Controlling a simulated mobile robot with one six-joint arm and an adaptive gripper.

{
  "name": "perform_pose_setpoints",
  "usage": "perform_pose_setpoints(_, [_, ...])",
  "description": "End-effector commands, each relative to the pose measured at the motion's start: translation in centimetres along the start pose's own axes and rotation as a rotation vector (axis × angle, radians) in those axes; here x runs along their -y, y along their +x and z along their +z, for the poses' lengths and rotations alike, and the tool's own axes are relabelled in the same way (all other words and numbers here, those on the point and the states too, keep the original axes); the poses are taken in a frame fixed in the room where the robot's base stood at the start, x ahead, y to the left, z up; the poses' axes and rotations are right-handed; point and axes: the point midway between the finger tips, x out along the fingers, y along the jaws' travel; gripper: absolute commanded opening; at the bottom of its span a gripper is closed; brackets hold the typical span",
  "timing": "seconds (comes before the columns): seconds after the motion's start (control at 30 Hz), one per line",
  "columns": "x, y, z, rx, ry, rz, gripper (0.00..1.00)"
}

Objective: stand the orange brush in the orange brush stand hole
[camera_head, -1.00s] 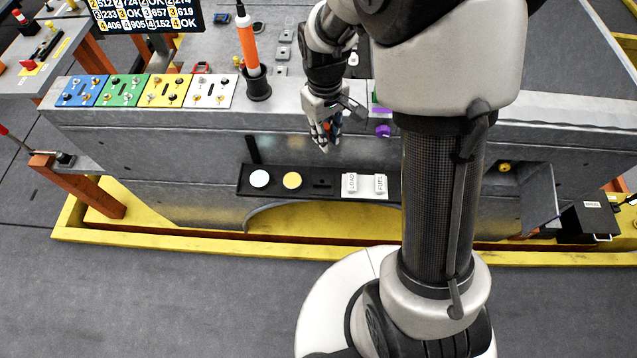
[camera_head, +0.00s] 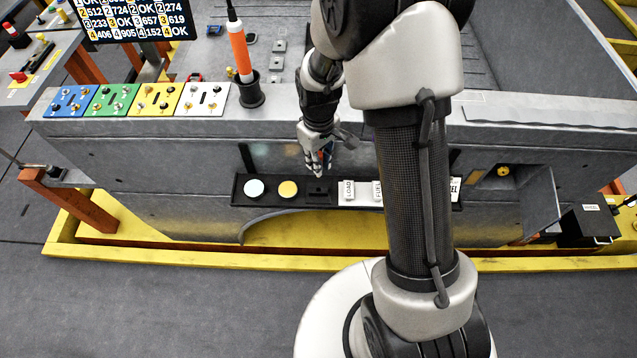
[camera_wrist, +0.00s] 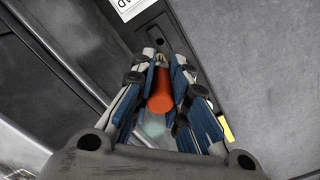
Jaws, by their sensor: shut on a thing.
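My gripper (camera_head: 318,168) is shut on the orange brush (camera_wrist: 160,92). In the wrist view, the blue-padded fingers (camera_wrist: 160,78) sit on both sides of its orange round end. In the head view the fingers hide most of the brush. A dark block with a hole (camera_wrist: 139,28) shows just past the fingertips in the wrist view. In the head view this block (camera_head: 319,190) sits on a black ledge, just below the fingertips. I cannot tell which part of it is the orange brush stand, nor whether the brush touches it.
The black ledge (camera_head: 240,190) also holds a pale round disc (camera_head: 254,188), a yellow disc (camera_head: 288,189) and white labelled blocks (camera_head: 362,192). An orange and white tool (camera_head: 240,55) stands in a black cup (camera_head: 251,95) on the surface above. Coloured panels lie to its left.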

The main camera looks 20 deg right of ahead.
Motion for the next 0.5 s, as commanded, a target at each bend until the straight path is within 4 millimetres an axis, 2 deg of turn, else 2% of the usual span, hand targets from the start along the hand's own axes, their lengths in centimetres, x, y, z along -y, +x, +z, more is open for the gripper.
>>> perform_pose_setpoints(0.03, [0.1,1.8,0.1,0.004,0.000,-0.002,0.00])
perform_pose_setpoints(0.13, [0.0,3.9,0.1,0.003,0.000,-0.001,0.00])
perform_pose_setpoints(0.5, [0.0,7.3,0.0,0.001,0.000,-0.001,0.00])
